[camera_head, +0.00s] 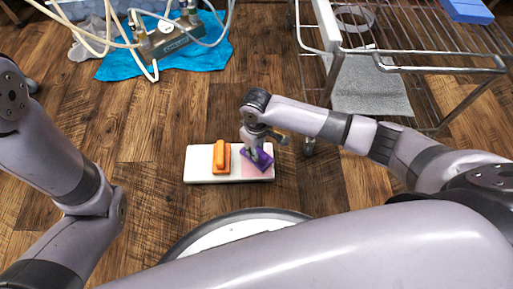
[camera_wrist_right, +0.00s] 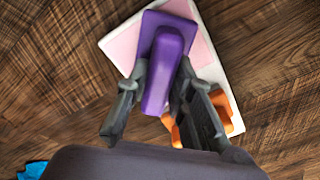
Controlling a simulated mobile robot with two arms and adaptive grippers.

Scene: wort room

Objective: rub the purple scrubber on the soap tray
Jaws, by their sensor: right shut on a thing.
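The purple scrubber (camera_head: 262,161) is in my right gripper (camera_head: 257,150), over the right part of the white soap tray (camera_head: 200,176). In the right wrist view the purple scrubber (camera_wrist_right: 165,62) sits between the two fingers of my right gripper (camera_wrist_right: 162,90), which are shut on its handle. Its base lies over a pink area (camera_wrist_right: 123,48) of the tray; I cannot tell whether it touches. An orange scrubber (camera_head: 221,157) is on the tray's left part; it also shows in the right wrist view (camera_wrist_right: 225,103), partly hidden by a finger. My left gripper is not in view.
A wire cart (camera_head: 410,52) stands at the upper right, with a grey mat (camera_head: 370,90) under it. A power strip with cables (camera_head: 165,40) lies on a blue cloth (camera_head: 205,58) at the upper left. Wooden floor around the tray is mostly clear.

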